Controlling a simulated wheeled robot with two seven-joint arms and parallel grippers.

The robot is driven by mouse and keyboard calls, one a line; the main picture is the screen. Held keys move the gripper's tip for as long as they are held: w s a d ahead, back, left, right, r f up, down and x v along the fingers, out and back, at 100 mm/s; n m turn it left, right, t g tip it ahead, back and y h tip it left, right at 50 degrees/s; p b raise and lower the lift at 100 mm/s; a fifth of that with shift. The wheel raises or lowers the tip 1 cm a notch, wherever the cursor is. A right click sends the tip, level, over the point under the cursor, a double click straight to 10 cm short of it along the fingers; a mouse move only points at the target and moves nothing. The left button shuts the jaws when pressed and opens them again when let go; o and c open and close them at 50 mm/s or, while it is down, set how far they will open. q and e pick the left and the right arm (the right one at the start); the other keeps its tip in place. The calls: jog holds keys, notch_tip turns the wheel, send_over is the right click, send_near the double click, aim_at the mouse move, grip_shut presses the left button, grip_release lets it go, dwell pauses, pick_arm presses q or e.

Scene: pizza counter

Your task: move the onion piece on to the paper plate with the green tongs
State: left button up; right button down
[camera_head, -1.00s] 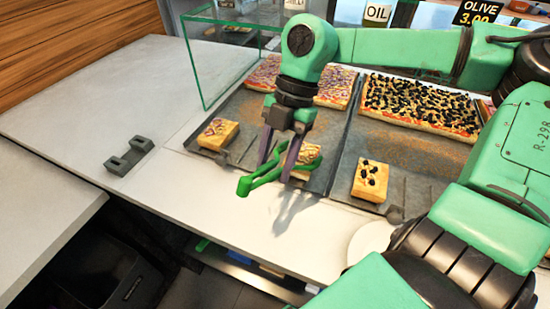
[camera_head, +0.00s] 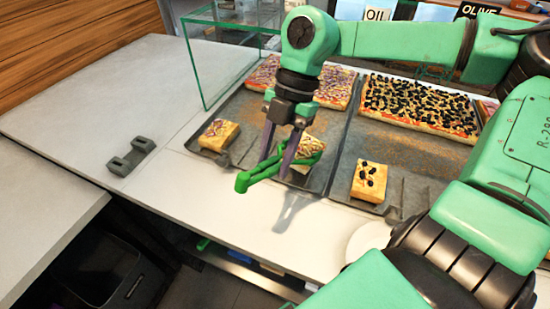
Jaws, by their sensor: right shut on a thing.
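My right gripper (camera_head: 280,162) is shut on the green tongs (camera_head: 247,182), in front of the middle of the trays. The tongs' far end is at a small square pizza piece with pale, streaked topping, the onion piece (camera_head: 309,144). A green jaw crosses this piece's side; I cannot tell how firmly it is gripped or whether it clears the tray. The white paper plate (camera_head: 368,238) lies on the counter at lower right, partly hidden by my right arm. My left gripper is not in view.
Another topped piece (camera_head: 219,134) sits at left and an olive piece (camera_head: 369,181) at right, on dark trays (camera_head: 345,160). Large pizzas lie behind. A glass panel (camera_head: 220,60) stands at back left. A grey holder (camera_head: 131,157) is on the clear left counter (camera_head: 80,110).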

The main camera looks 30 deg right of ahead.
notch_tip(320, 180, up, 9)
jog(key=p, duration=0.6)
jog(key=shift+r, duration=0.2)
